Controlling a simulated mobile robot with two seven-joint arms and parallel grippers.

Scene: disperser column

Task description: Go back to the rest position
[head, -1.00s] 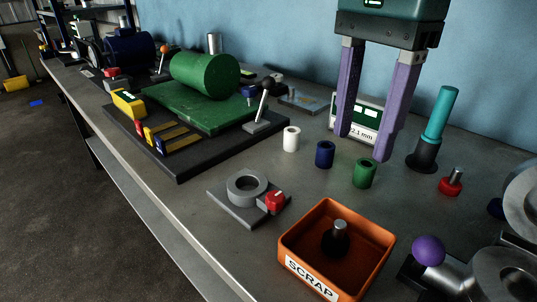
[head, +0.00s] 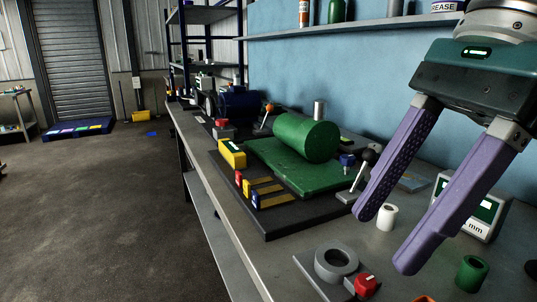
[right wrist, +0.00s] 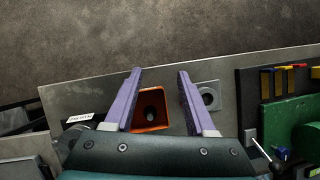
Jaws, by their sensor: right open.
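My right gripper (head: 385,240) is open, with two purple fingers spread apart and nothing between them. In the head view it hangs at the right, in front of the bench's back part. In the right wrist view its fingers (right wrist: 157,85) frame the orange scrap bin (right wrist: 150,125), which has a dark round object (right wrist: 150,112) in it. My left gripper shows in neither view.
The bench (head: 222,225) holds a green machine (head: 307,138) on a black base, a grey ring fixture (head: 336,262) with a red knob, a white sleeve (head: 387,216), a green sleeve (head: 471,273) and a display (head: 482,215). Open floor (head: 90,220) lies left.

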